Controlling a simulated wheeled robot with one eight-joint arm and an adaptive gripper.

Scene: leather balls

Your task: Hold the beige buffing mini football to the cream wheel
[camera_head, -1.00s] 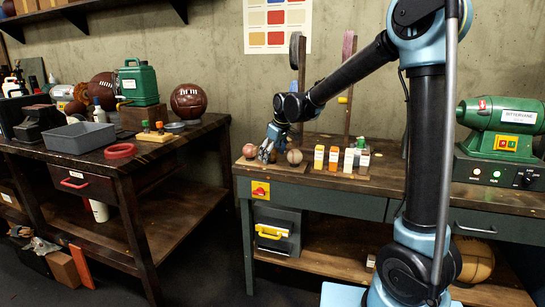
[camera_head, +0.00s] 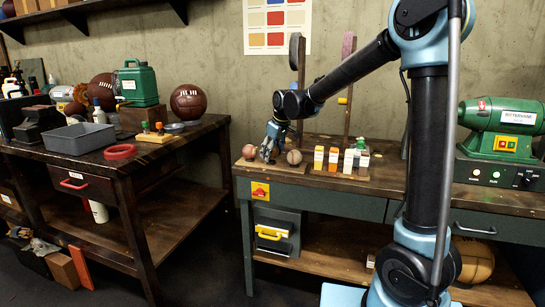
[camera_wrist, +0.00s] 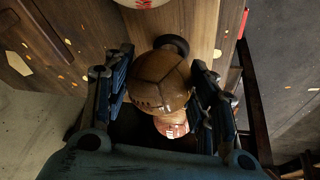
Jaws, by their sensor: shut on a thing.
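My gripper (camera_wrist: 155,90) is shut on a tan-brown stitched ball (camera_wrist: 160,78), with one finger on each side of it in the wrist view. This fits the beige mini football, though its colour looks darker in this light. In the head view my gripper (camera_head: 268,152) points down at the bench's left end, between two other small balls; the held ball is mostly hidden there. No wheel is clearly cream: a greyish disc (camera_head: 296,50) stands edge-on on a post behind the gripper, and a pinkish one (camera_head: 348,46) is to its right.
A reddish ball (camera_head: 247,152) and a brown ball (camera_head: 294,157) flank my gripper. A green machine (camera_head: 502,128) is at the far right. Bare bench top lies between the blocks and the machine.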

